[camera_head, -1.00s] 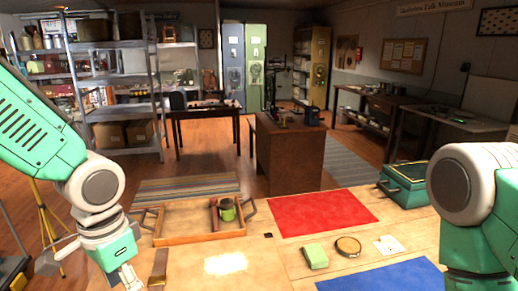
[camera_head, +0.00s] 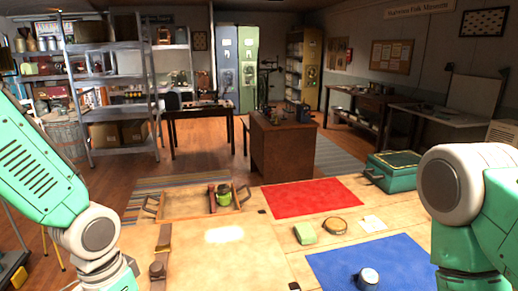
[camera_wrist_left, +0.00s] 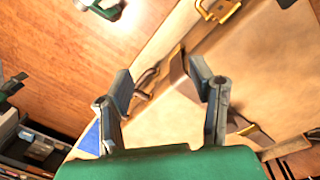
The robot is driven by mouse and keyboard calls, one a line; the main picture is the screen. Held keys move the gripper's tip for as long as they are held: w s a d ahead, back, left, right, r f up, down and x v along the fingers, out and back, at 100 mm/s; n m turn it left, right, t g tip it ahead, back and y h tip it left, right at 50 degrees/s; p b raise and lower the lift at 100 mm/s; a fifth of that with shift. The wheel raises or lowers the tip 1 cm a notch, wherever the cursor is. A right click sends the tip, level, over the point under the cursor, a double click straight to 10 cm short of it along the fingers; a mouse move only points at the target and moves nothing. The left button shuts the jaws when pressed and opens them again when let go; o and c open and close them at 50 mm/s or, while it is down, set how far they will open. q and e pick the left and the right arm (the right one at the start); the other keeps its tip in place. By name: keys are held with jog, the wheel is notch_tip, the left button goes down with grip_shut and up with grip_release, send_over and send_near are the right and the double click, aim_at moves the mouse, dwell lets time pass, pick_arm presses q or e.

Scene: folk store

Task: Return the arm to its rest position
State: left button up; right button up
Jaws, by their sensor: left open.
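My left arm (camera_head: 75,225) comes in from the left of the head view, a green and white arm bent downward at the table's left side. Its gripper lies below the picture edge there. In the left wrist view my left gripper (camera_wrist_left: 160,88) has its two dark fingers spread wide with nothing between them. Tan tabletop and a brown strap lie beyond the fingers in that view. My right arm (camera_head: 455,185) shows at the right of the head view, but its gripper is out of the picture.
The table (camera_head: 255,255) carries a wooden tray (camera_head: 180,214) with a green jar (camera_head: 223,194), a red mat (camera_head: 310,198), a blue mat (camera_head: 400,265) with a mug (camera_head: 368,279), a green box (camera_head: 305,233), a round tin (camera_head: 335,226) and a green case (camera_head: 393,172). Shelves stand behind.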

pick_arm(q)
jog(key=s+a+f+n+b, duration=0.1)
jog(key=s+f+b, duration=0.2)
jog(key=s+f, duration=0.3)
jog(key=s+a+f+n+b, duration=0.2)
jog(key=s+f+b, duration=0.2)
jog(key=f, duration=1.1)
jog(key=s+a+f+n+t+y+b, duration=0.1)
jog(key=s+f+b, duration=0.3)
jog(key=s+f, duration=0.4)
notch_tip(320, 180, down, 4)
jog(key=shift+s+a+r+n, duration=0.2)
jog(key=shift+a+n, duration=0.1)
jog(key=shift+a, duration=0.25)
